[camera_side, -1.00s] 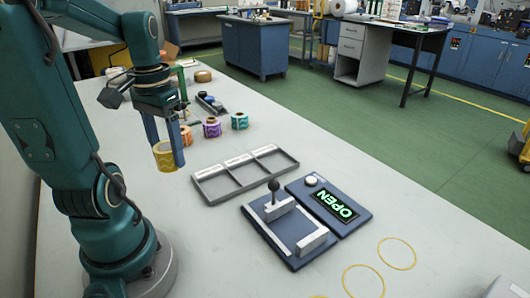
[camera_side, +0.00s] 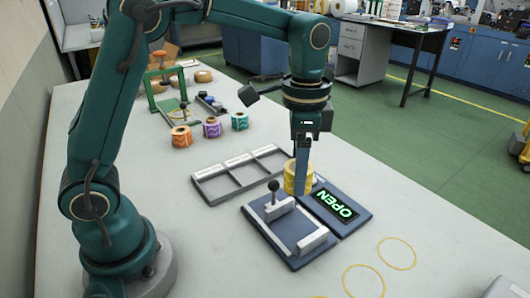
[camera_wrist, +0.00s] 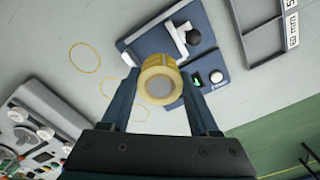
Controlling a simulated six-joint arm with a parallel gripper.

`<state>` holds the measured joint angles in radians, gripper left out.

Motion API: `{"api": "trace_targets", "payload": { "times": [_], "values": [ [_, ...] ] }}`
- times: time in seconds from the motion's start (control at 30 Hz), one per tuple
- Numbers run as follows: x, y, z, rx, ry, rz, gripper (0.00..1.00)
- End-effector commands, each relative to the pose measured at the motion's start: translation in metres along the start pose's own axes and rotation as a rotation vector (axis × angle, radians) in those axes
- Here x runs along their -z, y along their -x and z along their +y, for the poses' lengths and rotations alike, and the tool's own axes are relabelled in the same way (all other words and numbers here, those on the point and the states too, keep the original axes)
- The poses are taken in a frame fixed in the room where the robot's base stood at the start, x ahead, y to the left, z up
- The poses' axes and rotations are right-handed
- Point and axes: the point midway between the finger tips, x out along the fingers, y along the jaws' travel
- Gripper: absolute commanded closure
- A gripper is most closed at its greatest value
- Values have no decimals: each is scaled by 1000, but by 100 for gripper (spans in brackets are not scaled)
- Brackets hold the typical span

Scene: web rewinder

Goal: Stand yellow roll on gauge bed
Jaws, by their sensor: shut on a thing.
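The yellow roll (camera_side: 291,179) is between the fingers of my gripper (camera_side: 301,188), held with its axis about upright. In the wrist view the roll (camera_wrist: 147,69) shows its round end and pale core to the camera, a finger on each side. The gauge bed (camera_side: 266,236) is a blue plate with grey blocks and a black-knobbed lever (camera_side: 273,187). Beside it, a blue panel has a display (camera_side: 335,205) reading OPEN in green. In the side view the roll appears over the far end of this gauge; its exact height is unclear. My fingers hide part of it.
A grey tray with three empty compartments (camera_side: 198,188) lies left of the gauge. Orange (camera_side: 181,137), purple (camera_side: 212,128) and teal (camera_side: 239,121) rolls stand farther back. Yellow rings (camera_side: 364,281) mark clear table at the front right.

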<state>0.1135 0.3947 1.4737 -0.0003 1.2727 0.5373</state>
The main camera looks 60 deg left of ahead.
Motion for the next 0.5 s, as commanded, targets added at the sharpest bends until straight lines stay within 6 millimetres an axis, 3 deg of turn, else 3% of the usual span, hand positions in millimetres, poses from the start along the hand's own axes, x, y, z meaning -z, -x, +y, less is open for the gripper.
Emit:
{"api": "trace_targets", "payload": {
  "times": [0.13,0.33,0.5],
  "values": [
    [3,-11,11,-2,-37,-3,100],
    [2,-47,12,-3,-38,-7,100],
    [3,-65,11,-1,-37,-3,100]
  ]
}}
